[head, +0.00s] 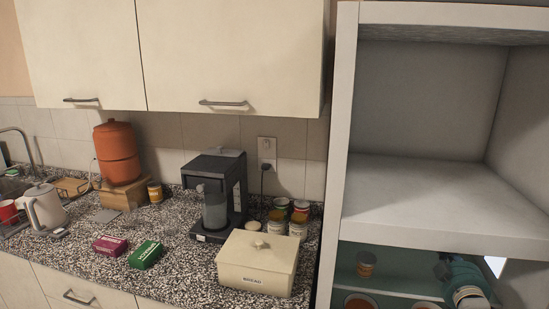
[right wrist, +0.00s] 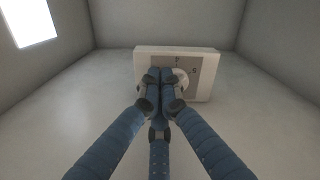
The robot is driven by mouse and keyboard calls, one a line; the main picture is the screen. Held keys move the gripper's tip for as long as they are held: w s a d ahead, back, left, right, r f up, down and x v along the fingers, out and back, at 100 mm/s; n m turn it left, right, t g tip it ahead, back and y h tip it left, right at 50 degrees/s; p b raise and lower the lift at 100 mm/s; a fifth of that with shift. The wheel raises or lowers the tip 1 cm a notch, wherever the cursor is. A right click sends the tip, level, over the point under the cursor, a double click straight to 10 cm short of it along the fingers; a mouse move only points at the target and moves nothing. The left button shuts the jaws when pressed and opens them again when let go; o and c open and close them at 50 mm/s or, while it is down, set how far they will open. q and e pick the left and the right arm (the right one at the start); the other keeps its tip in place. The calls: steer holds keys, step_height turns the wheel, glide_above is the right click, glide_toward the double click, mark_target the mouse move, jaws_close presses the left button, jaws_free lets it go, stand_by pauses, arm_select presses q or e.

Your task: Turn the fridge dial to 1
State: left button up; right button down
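The fridge dial (right wrist: 184,77) is a pale round knob on a grey-faced white box (right wrist: 205,86) on the fridge's inner wall in the right wrist view. A few small marks ring it; I cannot read its setting. My right gripper (right wrist: 161,76) has its blue fingers drawn together in front of the dial, covering its left part. Its tips look closed against each other, and I cannot tell if they touch the dial. In the head view, the fridge interior (head: 400,262) shows at the lower right, with part of my right arm (head: 462,275) inside. My left gripper is out of view.
A can (head: 366,262) and several round containers stand inside the fridge. An empty white cabinet compartment (head: 430,190) is above it. The counter at left holds a bread box (head: 257,275), coffee machine (head: 214,190) and kettle (head: 45,208). Fridge walls surround the right gripper.

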steer(key=p+v, duration=0.3)
steer(key=v, duration=0.3)
steer(key=shift+p, duration=0.3)
steer(key=shift+d, duration=0.1)
steer(key=w+a+m+b, duration=0.2)
steer(key=w+m+b, duration=0.3)
steer(key=w+m, duration=0.1)
steer(key=shift+a+f, duration=0.15)
steer(key=shift+f, duration=0.2)
stand_by(0.3)
